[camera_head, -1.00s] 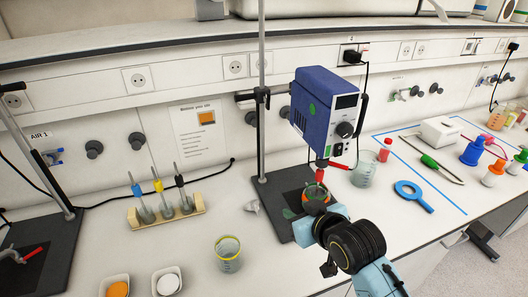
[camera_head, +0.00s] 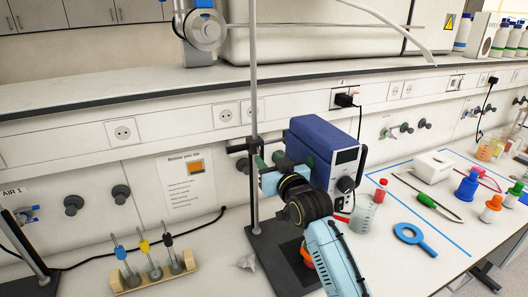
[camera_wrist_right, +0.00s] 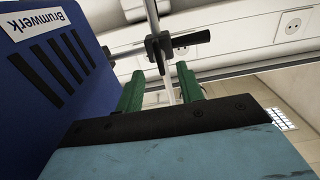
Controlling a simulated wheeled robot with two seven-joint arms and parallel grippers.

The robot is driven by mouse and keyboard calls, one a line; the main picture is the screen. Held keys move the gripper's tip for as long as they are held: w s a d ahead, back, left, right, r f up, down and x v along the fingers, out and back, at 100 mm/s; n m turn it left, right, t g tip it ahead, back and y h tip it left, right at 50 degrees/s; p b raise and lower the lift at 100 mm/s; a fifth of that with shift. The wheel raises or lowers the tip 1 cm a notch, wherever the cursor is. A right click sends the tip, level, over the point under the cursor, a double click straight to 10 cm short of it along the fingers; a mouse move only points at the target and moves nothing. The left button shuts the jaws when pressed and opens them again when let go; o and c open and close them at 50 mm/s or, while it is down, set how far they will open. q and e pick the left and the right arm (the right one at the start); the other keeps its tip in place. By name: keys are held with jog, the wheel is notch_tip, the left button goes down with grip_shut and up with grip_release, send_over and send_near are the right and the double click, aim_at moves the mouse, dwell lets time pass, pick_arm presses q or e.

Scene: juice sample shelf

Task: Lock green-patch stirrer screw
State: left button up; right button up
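The blue stirrer (camera_head: 322,137) hangs on the metal stand rod (camera_head: 253,80) in the head view. Its green patch is mostly or fully hidden behind my right arm. A black clamp (camera_head: 240,147) sits on the rod left of the stirrer. In the right wrist view the clamp (camera_wrist_right: 155,46) has a black screw handle (camera_wrist_right: 190,39) pointing right. My right gripper (camera_head: 269,160) is raised just right of the rod, beside the clamp. Its green fingers (camera_wrist_right: 162,88) are apart with nothing held; the rod and clamp appear beyond them. My left gripper is not in view.
The black stand base (camera_head: 270,255) carries an orange-red vessel partly hidden by my arm. A rack of stirring tools (camera_head: 155,276) is at the front left. A blue magnifier (camera_head: 413,238) lies at right.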

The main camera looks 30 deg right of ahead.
aim_at(263, 153)
jog(key=shift+w+d, duration=0.1)
jog(key=shift+w, duration=1.85)
grip_shut()
